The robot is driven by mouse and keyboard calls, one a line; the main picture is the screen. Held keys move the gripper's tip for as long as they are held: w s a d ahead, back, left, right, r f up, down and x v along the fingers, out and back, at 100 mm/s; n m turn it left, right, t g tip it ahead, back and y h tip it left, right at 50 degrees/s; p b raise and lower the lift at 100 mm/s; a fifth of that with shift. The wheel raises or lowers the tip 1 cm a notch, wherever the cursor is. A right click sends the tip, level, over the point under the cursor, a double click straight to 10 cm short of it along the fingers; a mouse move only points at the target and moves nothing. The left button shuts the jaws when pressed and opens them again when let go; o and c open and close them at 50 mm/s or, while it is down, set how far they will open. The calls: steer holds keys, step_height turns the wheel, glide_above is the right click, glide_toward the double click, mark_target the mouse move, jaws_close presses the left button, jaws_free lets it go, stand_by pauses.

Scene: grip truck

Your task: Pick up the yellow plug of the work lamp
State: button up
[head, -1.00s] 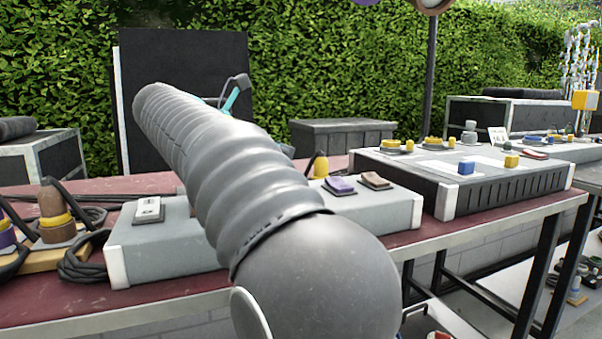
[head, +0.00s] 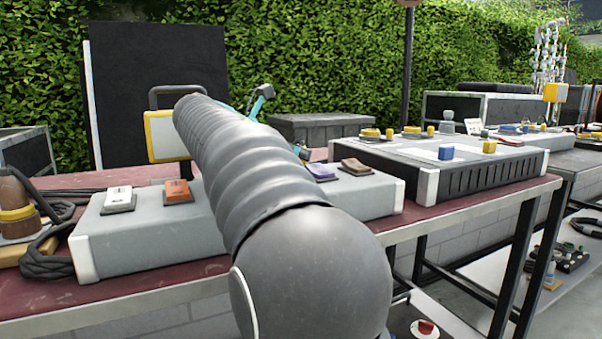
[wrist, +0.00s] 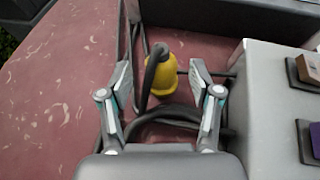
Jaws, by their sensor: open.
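The yellow plug (wrist: 161,77) lies on the red tabletop in the wrist view, with a thick black cable crossing its left side. My gripper (wrist: 160,70) is open, with one finger to the left and one to the right of the plug, and nothing is held. I cannot tell how far above the plug the fingers are. In the head view the yellow-framed work lamp (head: 160,137) with its dark handle stands on the table, partly behind my arm. The plug and my fingers are not clearly visible there.
A grey switch box (wrist: 275,110) stands close to the right of my gripper in the wrist view. Black cable loops lie around the plug. Bare red tabletop (wrist: 60,80) is on the left. A larger grey box (head: 440,165) stands further right in the head view.

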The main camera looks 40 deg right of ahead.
steer(key=shift+x, duration=1.4)
jaws_close()
steer(key=shift+r, duration=0.1)
